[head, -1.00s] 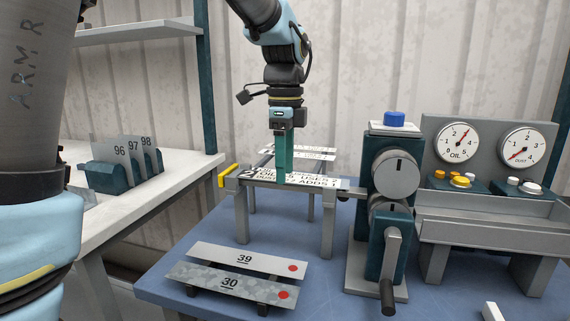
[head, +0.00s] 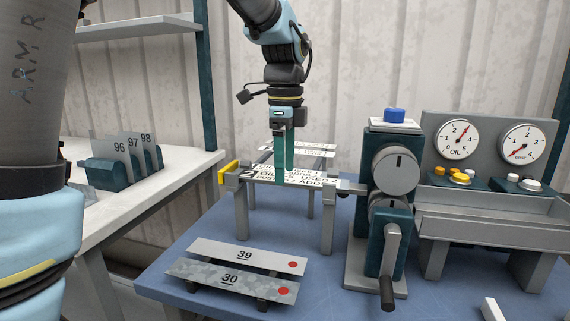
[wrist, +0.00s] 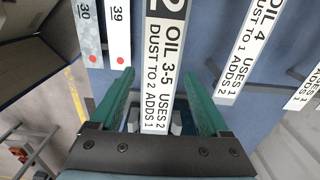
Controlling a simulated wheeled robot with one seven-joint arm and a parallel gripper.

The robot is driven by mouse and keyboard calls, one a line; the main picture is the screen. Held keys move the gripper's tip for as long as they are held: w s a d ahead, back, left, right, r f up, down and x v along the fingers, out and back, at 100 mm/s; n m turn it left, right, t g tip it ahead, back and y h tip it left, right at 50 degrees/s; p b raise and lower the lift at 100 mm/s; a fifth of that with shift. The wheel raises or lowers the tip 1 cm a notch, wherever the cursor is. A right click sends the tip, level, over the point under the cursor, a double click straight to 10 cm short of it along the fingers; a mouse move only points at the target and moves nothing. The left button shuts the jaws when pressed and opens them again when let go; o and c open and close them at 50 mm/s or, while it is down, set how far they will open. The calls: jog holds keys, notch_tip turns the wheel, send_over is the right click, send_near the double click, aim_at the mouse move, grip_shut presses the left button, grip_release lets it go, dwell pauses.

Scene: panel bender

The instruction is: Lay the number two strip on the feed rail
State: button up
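The number two strip (head: 262,176) is white with black text about oil and dust. It lies along the top of the feed rail (head: 240,190), its "2" end to the left near a yellow end piece (head: 223,173). My gripper (head: 284,178) has green fingers and is over the strip's middle. In the wrist view my gripper (wrist: 158,69) is open, with its fingers on either side of the number two strip (wrist: 163,60). A gap shows between the left finger and the strip.
Other white strips (head: 312,146) lie behind the rail. Strips 39 (head: 225,252) and 30 (head: 210,274) lie in front. The roller unit with a crank (head: 397,172) stands at the rail's right end. Gauges (head: 458,139) are at right. A holder with cards (head: 110,174) is at left.

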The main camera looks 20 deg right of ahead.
jog(key=shift+o, duration=1.1)
notch_tip(320, 180, up, 11)
jog(key=shift+f, duration=0.15)
